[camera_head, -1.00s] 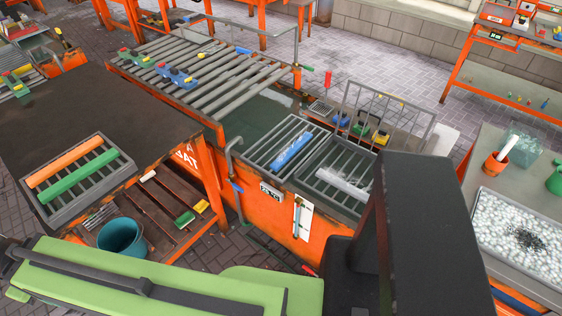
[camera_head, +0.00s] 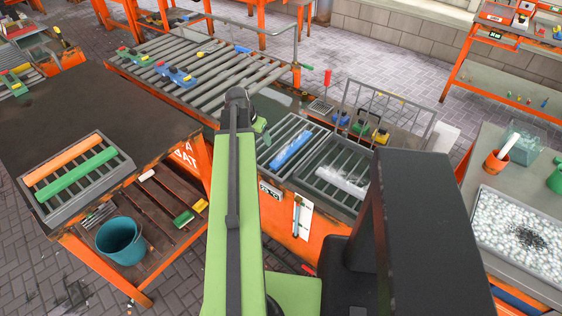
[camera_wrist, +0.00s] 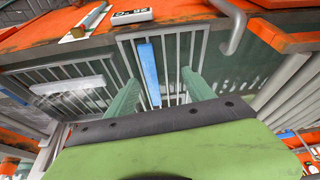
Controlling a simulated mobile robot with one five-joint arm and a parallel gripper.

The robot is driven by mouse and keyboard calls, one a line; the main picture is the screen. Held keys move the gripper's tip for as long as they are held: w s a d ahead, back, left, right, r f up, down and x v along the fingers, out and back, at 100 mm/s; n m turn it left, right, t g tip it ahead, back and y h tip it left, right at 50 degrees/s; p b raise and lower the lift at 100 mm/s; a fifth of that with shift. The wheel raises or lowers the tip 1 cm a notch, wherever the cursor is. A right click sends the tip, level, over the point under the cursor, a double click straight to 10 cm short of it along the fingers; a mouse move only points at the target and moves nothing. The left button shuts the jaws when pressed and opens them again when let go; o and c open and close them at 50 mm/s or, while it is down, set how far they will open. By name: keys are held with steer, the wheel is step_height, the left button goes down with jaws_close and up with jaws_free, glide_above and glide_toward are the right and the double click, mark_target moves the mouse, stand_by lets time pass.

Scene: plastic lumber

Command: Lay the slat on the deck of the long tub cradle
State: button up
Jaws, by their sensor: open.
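A blue slat (camera_head: 291,147) lies lengthwise on a grey barred cradle (camera_head: 268,160) over the orange tub (camera_head: 283,199). The wrist view shows the blue slat (camera_wrist: 149,72) on the cradle bars (camera_wrist: 124,50). My gripper (camera_wrist: 160,77) is open and empty, its two green fingers on either side of the blue slat in that view. The slat appears beyond the fingers, with no visible contact. In the head view my gripper (camera_head: 262,130) is partly hidden by my arm, just left of the slat. Which cradle is the long one, I cannot tell.
A second barred cradle (camera_head: 325,188) beside it holds a whitish clear bar (camera_head: 341,181). A rack (camera_head: 72,211) on the left dark table holds orange (camera_head: 62,160) and green (camera_head: 77,172) bars. A bent grey pipe (camera_wrist: 233,25) stands near the cradle. Rollers (camera_head: 225,85) lie behind.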

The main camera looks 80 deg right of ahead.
steer(key=m, duration=0.1)
glide_toward(282, 157)
steer(key=b+x, duration=0.3)
steer(key=b, duration=0.8)
steer(key=shift+s+f, duration=0.1)
steer(key=shift+s+d+f+b, duration=0.1)
steer(key=shift+d+f+b, duration=0.1)
steer(key=shift+b, duration=0.15)
steer(key=shift+r, duration=0.1)
steer(key=b+x, duration=0.4)
steer(key=x, duration=0.1)
steer(key=shift+b, duration=0.4)
steer(key=shift+w, duration=0.25)
jaws_close()
